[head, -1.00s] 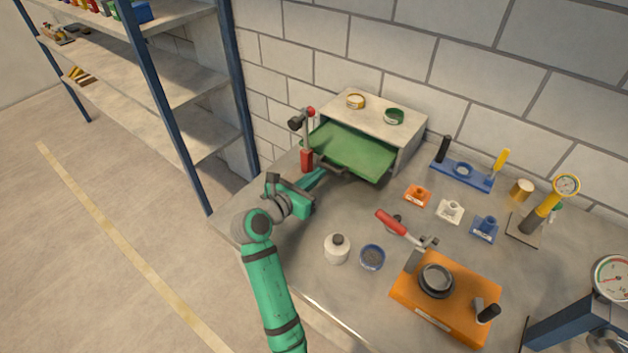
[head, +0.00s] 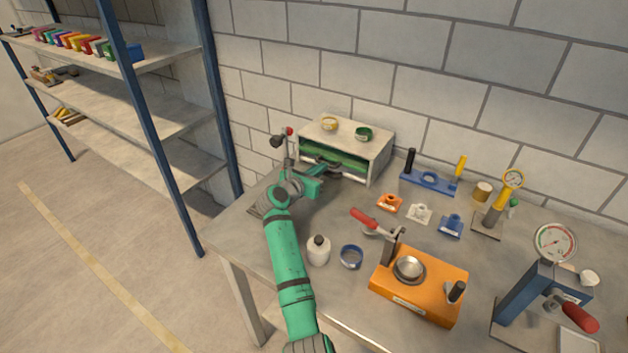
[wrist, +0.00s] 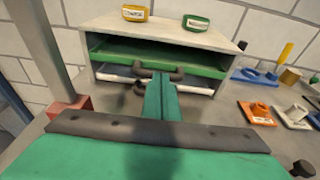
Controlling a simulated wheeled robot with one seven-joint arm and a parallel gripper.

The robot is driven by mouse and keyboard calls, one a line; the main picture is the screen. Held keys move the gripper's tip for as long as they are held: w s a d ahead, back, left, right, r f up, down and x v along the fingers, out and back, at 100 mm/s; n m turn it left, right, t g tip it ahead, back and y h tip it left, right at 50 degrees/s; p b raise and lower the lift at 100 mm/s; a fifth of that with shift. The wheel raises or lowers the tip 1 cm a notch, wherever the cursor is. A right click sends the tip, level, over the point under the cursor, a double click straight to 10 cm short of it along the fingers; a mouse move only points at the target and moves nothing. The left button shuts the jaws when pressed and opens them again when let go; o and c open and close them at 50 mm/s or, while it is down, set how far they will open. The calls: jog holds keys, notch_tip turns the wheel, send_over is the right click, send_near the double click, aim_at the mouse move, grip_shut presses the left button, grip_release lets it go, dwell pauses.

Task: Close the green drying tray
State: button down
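The green drying tray (head: 350,162) sits mostly inside the upper slot of a pale cabinet (head: 378,157). In the wrist view its green front (wrist: 205,70) spans the slot, with a dark handle (wrist: 162,73) at its middle. My gripper (head: 318,170) is in front of the cabinet. In the wrist view my gripper's green fingers (wrist: 160,80) are together and reach the tray's handle. They appear to touch it, but the exact contact is hard to see. A second, pale tray (wrist: 192,88) lies below, with its own dark handle (wrist: 140,87) partly behind the fingers.
A red-based post stand (wrist: 68,106) is close on the left. A white bottle (head: 318,250), a blue ring dish (head: 351,257) and an orange fixture (head: 425,285) stand to the front and right.

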jog(key=shift+x, duration=0.75)
jog(key=shift+d+r, duration=0.15)
jog(key=shift+r, duration=0.2)
jog(key=shift+w+r, duration=0.1)
